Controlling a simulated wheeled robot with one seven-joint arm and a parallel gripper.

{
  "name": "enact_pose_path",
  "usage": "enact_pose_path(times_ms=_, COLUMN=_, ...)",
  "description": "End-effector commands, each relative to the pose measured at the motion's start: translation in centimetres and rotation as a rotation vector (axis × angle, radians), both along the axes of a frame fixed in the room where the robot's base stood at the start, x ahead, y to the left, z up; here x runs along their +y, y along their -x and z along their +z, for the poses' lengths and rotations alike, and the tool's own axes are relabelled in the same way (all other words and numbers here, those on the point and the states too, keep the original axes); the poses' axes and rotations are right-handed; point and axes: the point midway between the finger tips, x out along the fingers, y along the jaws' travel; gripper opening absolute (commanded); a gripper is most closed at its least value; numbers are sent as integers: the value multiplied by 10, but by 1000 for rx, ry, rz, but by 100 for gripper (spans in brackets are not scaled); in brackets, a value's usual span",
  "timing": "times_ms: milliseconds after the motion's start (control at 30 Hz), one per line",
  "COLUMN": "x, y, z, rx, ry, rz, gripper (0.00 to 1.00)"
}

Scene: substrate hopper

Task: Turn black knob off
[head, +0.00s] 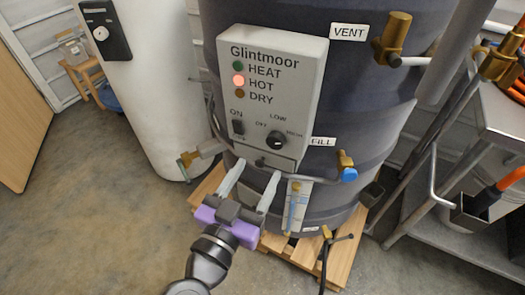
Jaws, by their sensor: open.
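The black knob (277,139) sits on the lower right of the grey Glintmoor control panel (283,67), on the front of a dark cylindrical tank. The labels OFF, LOW and a partly legible HIGH stand around it. Its pointer is too small to read surely. A black ON switch (238,127) is left of it. The HOT light (238,80) glows red; HEAT is dark green and DRY is dull brown. My gripper (256,168) is open and empty, its two pale fingers pointing up just below the panel's lower edge, below the knob and apart from it.
A blue-handled valve (347,170) marked FILL juts out right of the panel's bottom. A brass VENT valve (393,38) is at upper right. A brass tap (188,158) is at lower left. The tank stands on a wooden pallet (342,262). Open concrete floor lies left.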

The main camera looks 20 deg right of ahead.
Motion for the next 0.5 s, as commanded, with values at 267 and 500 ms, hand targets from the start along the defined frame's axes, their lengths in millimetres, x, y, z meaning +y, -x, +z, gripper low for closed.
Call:
enact_pose_path(times_ms=267, x=-22, y=-17, z=0, rx=-12, ry=-18, rz=-6, gripper=59)
enact_pose_path(times_ms=500, x=-47, y=-41, z=-1, rx=-11, ry=-18, rz=-3, gripper=59)
